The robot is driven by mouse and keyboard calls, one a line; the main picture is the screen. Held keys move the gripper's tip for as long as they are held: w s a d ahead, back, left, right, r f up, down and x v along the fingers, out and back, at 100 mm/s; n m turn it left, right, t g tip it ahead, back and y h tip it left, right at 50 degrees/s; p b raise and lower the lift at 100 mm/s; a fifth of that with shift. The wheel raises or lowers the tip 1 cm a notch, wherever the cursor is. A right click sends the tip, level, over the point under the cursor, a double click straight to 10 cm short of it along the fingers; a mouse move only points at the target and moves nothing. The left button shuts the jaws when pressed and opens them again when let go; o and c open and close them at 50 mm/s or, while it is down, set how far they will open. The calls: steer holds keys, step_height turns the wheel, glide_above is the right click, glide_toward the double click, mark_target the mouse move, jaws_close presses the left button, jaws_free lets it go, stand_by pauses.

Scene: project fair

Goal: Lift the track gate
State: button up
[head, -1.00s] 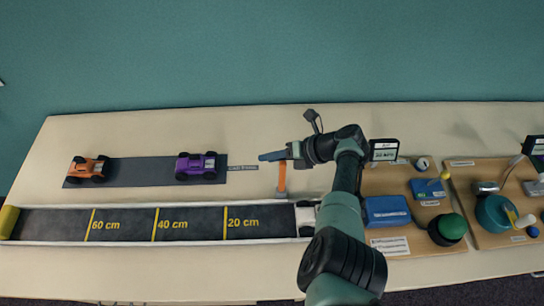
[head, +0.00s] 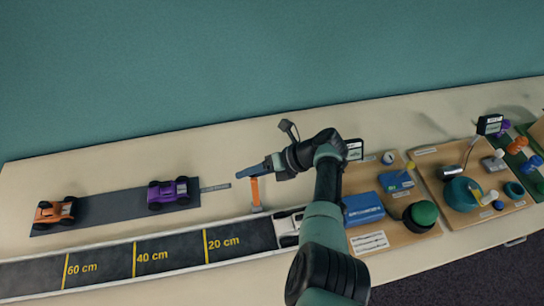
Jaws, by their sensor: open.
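The track gate shows as an upright orange post (head: 255,192) on a small grey foot, at the far side of the track near its right end. My gripper (head: 243,172) is at the top of the post, with its fingers pointing left. The fingers are seen edge-on, and I cannot tell whether they touch the gate. The jaws are open, with nothing seen in them. A white car (head: 290,227) sits on the dark track (head: 185,249) just right of the gate, partly hidden by my arm.
Behind the track, an orange car (head: 55,212) and a purple car (head: 168,193) stand on a dark strip (head: 110,206). To the right are wooden boards with a blue box (head: 362,208), a green dome button (head: 421,214) and a teal round part (head: 461,194). The table between the strip and the wall is clear.

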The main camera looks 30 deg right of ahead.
steer(key=v, duration=0.9)
steer(key=shift+s+d, duration=0.25)
steer(key=shift+s, duration=0.05)
